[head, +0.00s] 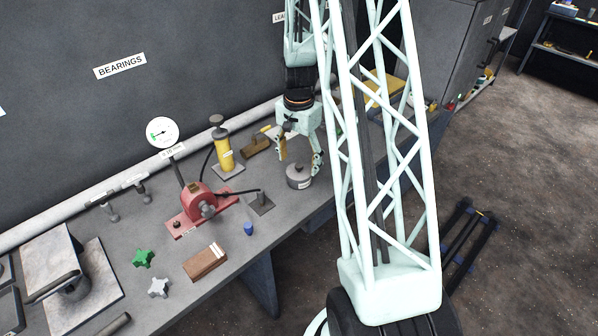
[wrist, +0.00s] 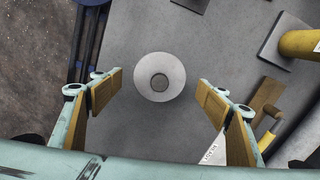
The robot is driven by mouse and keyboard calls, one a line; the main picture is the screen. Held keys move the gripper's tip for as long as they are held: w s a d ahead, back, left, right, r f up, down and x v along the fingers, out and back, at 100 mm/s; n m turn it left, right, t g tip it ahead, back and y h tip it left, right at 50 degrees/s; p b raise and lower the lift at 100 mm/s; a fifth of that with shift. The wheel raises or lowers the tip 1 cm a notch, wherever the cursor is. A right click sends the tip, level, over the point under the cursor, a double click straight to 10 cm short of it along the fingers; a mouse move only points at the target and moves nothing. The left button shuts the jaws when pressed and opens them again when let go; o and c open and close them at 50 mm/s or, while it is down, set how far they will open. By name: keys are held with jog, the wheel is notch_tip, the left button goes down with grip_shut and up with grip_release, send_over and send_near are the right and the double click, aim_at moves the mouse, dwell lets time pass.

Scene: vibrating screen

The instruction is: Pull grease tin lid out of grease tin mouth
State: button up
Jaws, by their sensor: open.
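The grease tin (head: 299,181) is a short grey round tin standing on the bench below my gripper (head: 300,158). Its lid (head: 298,169) has a small knob on top and appears seated in the mouth. In the wrist view the lid is a pale disc with a darker round knob (wrist: 160,82) at its centre, seen from almost straight above. My gripper (wrist: 159,84) is open and empty, with one yellow-padded finger on each side of the tin in the picture. The fingers are above the tin and apart from it. The tin's walls are hidden in the wrist view.
A yellow grease pump (head: 224,153) stands left of the tin, with a red bearing housing (head: 200,203) and a small dark plate (head: 262,204) nearer. A wooden-handled tool (wrist: 266,95) lies right in the wrist view. The bench edge is close to the tin.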

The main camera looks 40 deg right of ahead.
jog(key=shift+f, duration=1.3)
jog(key=shift+c, duration=0.3)
jog(key=c, duration=0.8)
